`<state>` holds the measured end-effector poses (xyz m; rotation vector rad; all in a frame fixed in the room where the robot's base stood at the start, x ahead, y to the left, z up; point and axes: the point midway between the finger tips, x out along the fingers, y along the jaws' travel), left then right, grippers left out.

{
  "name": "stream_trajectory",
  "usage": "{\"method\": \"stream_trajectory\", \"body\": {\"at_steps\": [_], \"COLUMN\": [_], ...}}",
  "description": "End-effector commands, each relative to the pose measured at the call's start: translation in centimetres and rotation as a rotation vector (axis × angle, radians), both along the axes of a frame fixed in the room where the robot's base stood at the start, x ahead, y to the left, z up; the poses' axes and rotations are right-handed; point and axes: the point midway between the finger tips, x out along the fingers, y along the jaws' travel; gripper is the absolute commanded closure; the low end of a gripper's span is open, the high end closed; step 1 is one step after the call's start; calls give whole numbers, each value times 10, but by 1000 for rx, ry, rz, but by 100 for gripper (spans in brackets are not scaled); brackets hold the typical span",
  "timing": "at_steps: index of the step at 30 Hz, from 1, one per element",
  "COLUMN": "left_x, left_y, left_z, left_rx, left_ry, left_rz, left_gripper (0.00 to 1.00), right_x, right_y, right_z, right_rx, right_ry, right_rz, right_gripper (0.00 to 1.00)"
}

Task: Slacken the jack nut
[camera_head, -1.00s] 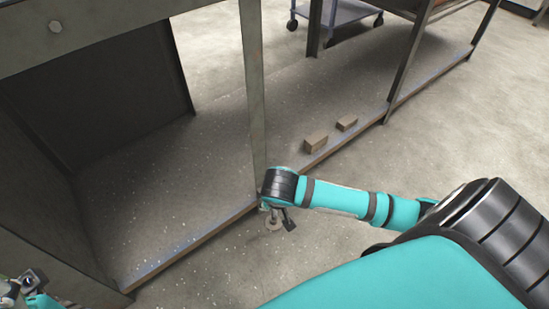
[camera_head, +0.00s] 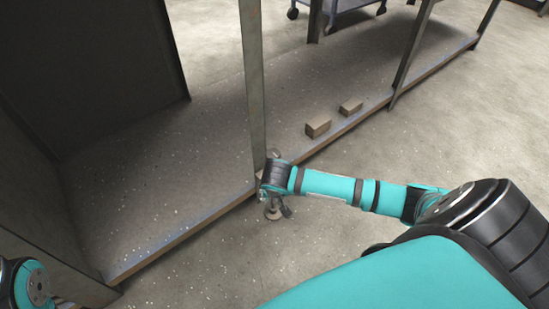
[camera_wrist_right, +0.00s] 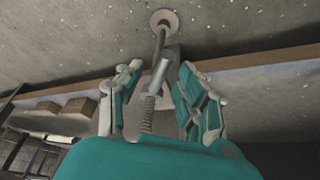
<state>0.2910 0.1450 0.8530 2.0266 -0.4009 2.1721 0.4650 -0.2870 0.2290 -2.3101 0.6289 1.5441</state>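The jack is a metal screw foot under the bench's near corner post. In the right wrist view its round foot pad (camera_wrist_right: 164,20), smooth rod (camera_wrist_right: 160,42) and threaded part (camera_wrist_right: 147,112) show. A grey metal piece (camera_wrist_right: 166,57) around the rod may be the jack nut; its outline is partly unclear. My right gripper (camera_wrist_right: 160,72) is open, with one finger on each side of the jack; contact cannot be told.
The bench's low shelf (camera_head: 165,180) and upright post (camera_head: 252,90) stand right beside my right wrist. Two small brown blocks (camera_head: 318,128) (camera_head: 351,107) lie on the shelf. A wheeled cart (camera_head: 340,8) is behind. The floor at right (camera_head: 480,130) is clear.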

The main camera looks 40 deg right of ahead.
Motion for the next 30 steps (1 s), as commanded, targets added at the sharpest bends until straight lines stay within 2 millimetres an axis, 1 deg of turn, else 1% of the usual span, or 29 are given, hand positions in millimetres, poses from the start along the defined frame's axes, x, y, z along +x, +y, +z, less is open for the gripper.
{"method": "stream_trajectory", "body": {"at_steps": [5,6,14,15,26,30], "left_x": [0,0,0,0,0,-1], "left_y": [0,0,0,0,0,0], "left_z": [1,0,1,1,1,5], "left_rx": [0,0,0,0,0,-2], "left_ry": [0,0,-1,-1,-2,-4], "left_rz": [0,0,0,0,-1,-2], "left_gripper": [60,60,60,60,60,60], "right_x": [0,0,0,0,0,-1], "right_y": [0,0,0,0,0,-1], "right_z": [0,0,0,0,1,2], "right_rx": [0,0,0,0,0,0], "right_ry": [0,0,0,0,0,1], "right_rz": [0,0,0,0,0,3], "right_gripper": [62,65,99,100,100,100]}}
